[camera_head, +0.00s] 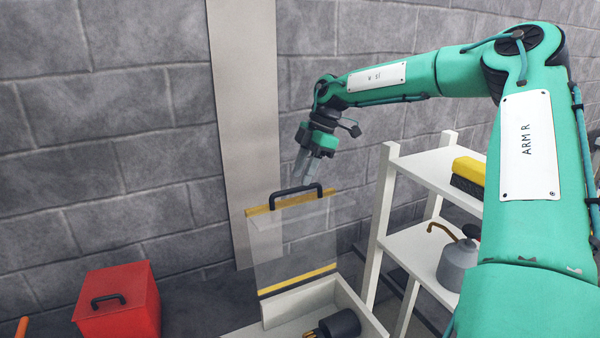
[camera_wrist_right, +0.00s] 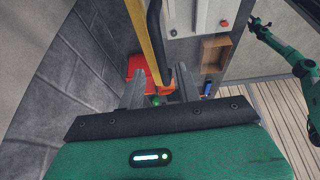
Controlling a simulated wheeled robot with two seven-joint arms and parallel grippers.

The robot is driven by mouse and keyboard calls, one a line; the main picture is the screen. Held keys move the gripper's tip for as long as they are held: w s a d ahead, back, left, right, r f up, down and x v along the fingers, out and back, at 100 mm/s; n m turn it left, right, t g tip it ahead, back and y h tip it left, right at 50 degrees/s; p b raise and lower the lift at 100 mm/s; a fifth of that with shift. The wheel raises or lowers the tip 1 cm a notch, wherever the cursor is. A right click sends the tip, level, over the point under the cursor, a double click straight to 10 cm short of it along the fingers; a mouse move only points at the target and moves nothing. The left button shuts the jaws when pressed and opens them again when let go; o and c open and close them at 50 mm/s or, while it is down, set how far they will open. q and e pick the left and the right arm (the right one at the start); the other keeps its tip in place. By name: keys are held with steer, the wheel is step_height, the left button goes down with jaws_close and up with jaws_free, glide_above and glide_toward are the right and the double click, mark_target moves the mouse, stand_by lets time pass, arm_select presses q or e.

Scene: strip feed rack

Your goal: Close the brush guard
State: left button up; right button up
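My right gripper (camera_head: 305,172) is just above the handle, pointing down. In the right wrist view its two fingers (camera_wrist_right: 157,80) are apart, and the black handle (camera_wrist_right: 154,30) and yellow bar (camera_wrist_right: 138,35) run close by the fingertips. I cannot tell if they touch. A second green arm in the right wrist view appears to be my left; its gripper (camera_wrist_right: 258,25) is small and unclear.
Below the panel is a white tray (camera_head: 354,302) with a dark cylinder (camera_head: 341,323) in it. A white shelf (camera_head: 405,245) on the right holds a yellow-topped brush (camera_head: 468,172) and a grey can (camera_head: 457,266). A red box (camera_head: 117,305) stands lower left. A wall is behind.

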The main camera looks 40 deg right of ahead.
steer(key=shift+p+x, duration=0.3)
steer(key=shift+x, duration=0.8)
steer(key=shift+a+f, duration=0.15)
steer(key=shift+f, duration=0.05)
steer(key=shift+s, duration=0.1)
jaws_close()
